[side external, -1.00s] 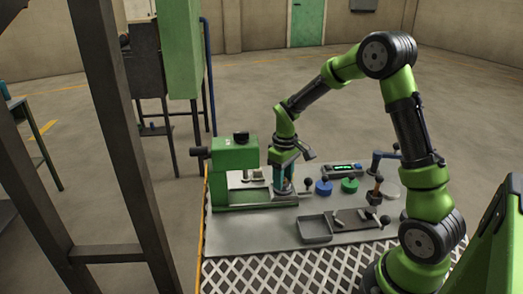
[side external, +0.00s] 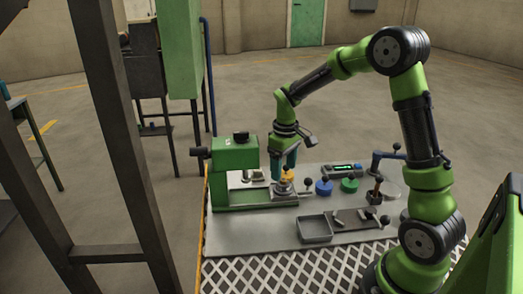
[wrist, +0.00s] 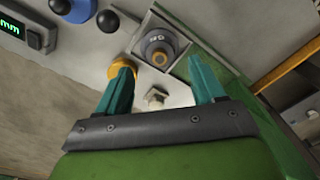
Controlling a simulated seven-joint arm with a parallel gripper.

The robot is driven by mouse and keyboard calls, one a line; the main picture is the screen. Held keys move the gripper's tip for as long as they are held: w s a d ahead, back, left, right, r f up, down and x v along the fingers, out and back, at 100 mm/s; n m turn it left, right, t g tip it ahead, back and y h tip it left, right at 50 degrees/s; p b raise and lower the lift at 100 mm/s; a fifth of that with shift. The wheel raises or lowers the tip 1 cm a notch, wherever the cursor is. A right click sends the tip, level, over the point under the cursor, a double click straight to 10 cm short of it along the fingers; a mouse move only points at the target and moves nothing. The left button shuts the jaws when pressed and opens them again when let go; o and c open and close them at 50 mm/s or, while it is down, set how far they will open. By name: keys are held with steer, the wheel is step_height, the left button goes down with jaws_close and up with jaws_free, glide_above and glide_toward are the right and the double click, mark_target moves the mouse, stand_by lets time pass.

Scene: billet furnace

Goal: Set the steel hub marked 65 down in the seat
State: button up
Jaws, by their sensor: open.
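The steel hub marked 65 (wrist: 158,48) is a grey ring with a dark centre. It sits upright in the square seat (wrist: 141,43) at the end of the green fixture. In the side view the hub (side external: 284,187) stands on the seat plate (side external: 287,197), below my fingers. My gripper (wrist: 164,82) is open and empty, its teal fingers apart from the hub. In the side view my gripper (side external: 286,166) hangs just above it. I cannot see whether the hub is fully down in the seat.
A green press (side external: 235,155) stands left of the seat. A yellow knob (wrist: 121,67) is partly behind one finger. Blue (side external: 324,187) and green (side external: 349,185) pieces, a display (side external: 343,169) and a grey tray (side external: 315,229) lie to the right.

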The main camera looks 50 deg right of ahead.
step_height(320, 180, up, 8)
steer(key=s+a+r+m+t, duration=0.1)
steer(key=s+a+r+t, duration=0.2)
steer(key=s+a+r, duration=0.4)
steer(key=s+a+m+t+y, duration=0.2)
steer(key=s+a+m+t, duration=0.1)
steer(key=s+a, duration=0.5)
steer(key=shift+s+a+f+t, duration=0.15)
steer(key=shift+s+f+t, duration=0.15)
steer(key=shift+t, duration=0.3)
